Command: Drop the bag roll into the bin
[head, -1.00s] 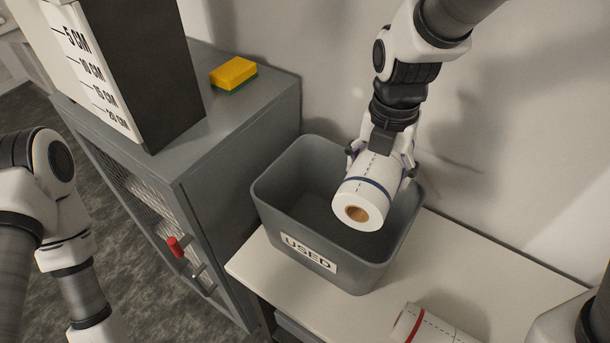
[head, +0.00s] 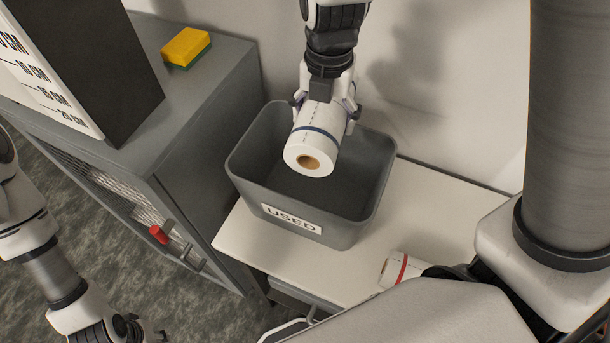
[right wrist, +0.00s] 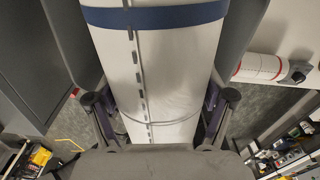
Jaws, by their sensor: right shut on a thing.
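A white bag roll (head: 314,143) with a dashed line, a dark blue stripe and a brown core hangs tilted over the grey bin. It also shows large in the right wrist view (right wrist: 158,62). My right gripper (head: 326,112) is shut on the roll, one finger on each side. The grey bin (head: 349,231), labelled USED, is open at the top, and the roll is over its mouth. The bin floor seen below the roll looks empty; part is hidden. My left gripper (head: 138,331) is at the bottom left, away from the bin, partly cut off by the frame.
The bin stands on a pale bench (head: 425,215) against the wall. A second roll (head: 393,268) with a red stripe lies at the bench front, partly behind my arm. A grey cabinet (head: 205,120) left of the bin carries a yellow-green sponge (head: 186,47) and a dark block with a scale.

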